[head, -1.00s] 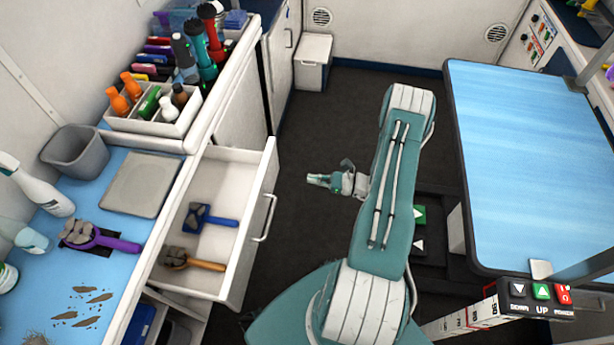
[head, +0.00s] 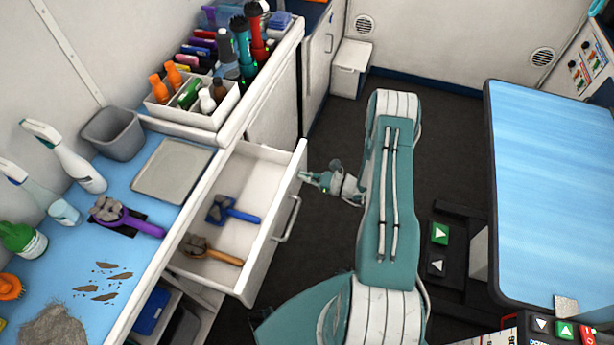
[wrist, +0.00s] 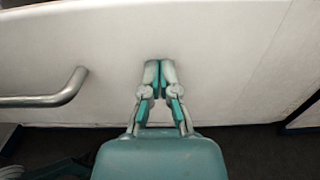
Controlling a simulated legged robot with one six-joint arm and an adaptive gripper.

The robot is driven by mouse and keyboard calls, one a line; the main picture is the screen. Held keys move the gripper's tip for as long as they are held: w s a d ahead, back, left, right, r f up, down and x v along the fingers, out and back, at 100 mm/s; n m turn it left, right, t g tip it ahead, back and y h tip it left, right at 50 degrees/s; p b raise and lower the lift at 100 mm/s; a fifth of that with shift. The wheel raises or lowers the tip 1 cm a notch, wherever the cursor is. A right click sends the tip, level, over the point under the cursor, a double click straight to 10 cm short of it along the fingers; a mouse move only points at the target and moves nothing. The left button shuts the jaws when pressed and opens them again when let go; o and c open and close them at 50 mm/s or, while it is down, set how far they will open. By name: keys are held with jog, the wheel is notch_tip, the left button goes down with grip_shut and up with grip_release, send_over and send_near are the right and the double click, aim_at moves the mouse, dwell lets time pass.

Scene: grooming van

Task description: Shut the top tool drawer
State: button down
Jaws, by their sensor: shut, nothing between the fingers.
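The top tool drawer (head: 266,233) is pulled out from the left counter in the head view. Inside it lie a blue-handled brush (head: 233,212) and a wooden-handled brush (head: 212,250). The drawer's bar handle (head: 288,219) is on its front face. My gripper (head: 304,175) is shut and empty, by the far end of the drawer front. In the wrist view, my closed fingertips (wrist: 159,64) are in front of the white drawer front (wrist: 215,50), with the handle (wrist: 62,94) to their left. I cannot tell whether the fingertips touch the front.
The counter (head: 185,228) holds a purple-handled brush (head: 128,220), a grey bin (head: 113,134), a grey tray (head: 172,172) and spray bottles. A bottle caddy (head: 196,119) stands behind. A blue-topped table (head: 545,190) is at the right. Dark floor lies between.

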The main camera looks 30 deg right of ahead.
jog(key=shift+w+a, duration=0.1)
jog(key=x, duration=2.3)
jog(key=shift+w+a+f, duration=0.1)
jog(key=shift+w+a, duration=0.15)
jog(key=shift+a, duration=0.05)
jog(key=shift+w+a, duration=0.1)
jog(key=shift+w, duration=0.15)
jog(key=shift+a, duration=0.1)
jog(key=shift+s+d, duration=0.2)
jog(key=shift+d, duration=0.2)
jog(key=v, duration=1.3)
jog(key=shift+s+d, duration=0.15)
jog(key=shift+d, duration=0.1)
jog(key=shift+s+a, duration=0.1)
jog(key=shift+a, duration=0.05)
